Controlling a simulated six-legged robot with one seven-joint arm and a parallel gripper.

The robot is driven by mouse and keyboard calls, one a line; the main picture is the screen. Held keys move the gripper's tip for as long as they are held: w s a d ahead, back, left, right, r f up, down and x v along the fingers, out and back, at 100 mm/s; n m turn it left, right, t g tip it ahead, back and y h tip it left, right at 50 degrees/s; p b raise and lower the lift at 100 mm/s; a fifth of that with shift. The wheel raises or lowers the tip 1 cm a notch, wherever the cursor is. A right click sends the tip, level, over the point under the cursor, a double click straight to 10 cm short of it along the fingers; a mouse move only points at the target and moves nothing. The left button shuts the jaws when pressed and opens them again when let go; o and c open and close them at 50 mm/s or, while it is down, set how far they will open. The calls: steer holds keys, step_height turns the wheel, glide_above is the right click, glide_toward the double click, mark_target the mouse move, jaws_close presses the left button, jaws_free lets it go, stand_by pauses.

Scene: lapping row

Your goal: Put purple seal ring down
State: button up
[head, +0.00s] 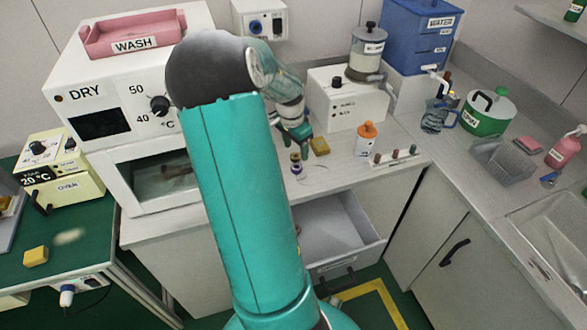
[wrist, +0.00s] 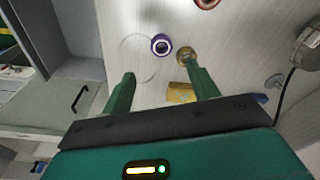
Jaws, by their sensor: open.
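The purple seal ring (wrist: 161,45) shows in the wrist view as a small purple ring with a pale centre, at the right edge of a thin circle line on the pale worktop. In the head view a small purple-topped thing (head: 296,158) stands just below my gripper (head: 297,146); whether the ring sits on something is hard to tell. My gripper (wrist: 155,80) is open, with nothing between its two green fingers. The ring lies beyond the fingertips, apart from them. A brass-coloured round piece (wrist: 184,55) is right at the right fingertip; I cannot tell whether they touch.
A yellow block (head: 319,146) lies beside my gripper. An orange-capped white bottle (head: 366,140) and a rack of small pegs (head: 396,157) stand to the right. An open drawer (head: 338,228) juts out below. The white oven (head: 150,180) is left.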

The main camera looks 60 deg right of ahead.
mark_target(296, 163)
steer(key=f, duration=0.8)
steer(key=shift+d+f, duration=0.1)
steer(key=shift+d, duration=0.25)
steer(key=c, duration=1.1)
steer(key=shift+c, duration=0.2)
steer(key=shift+w+r, duration=0.1)
steer(key=shift+r, duration=0.1)
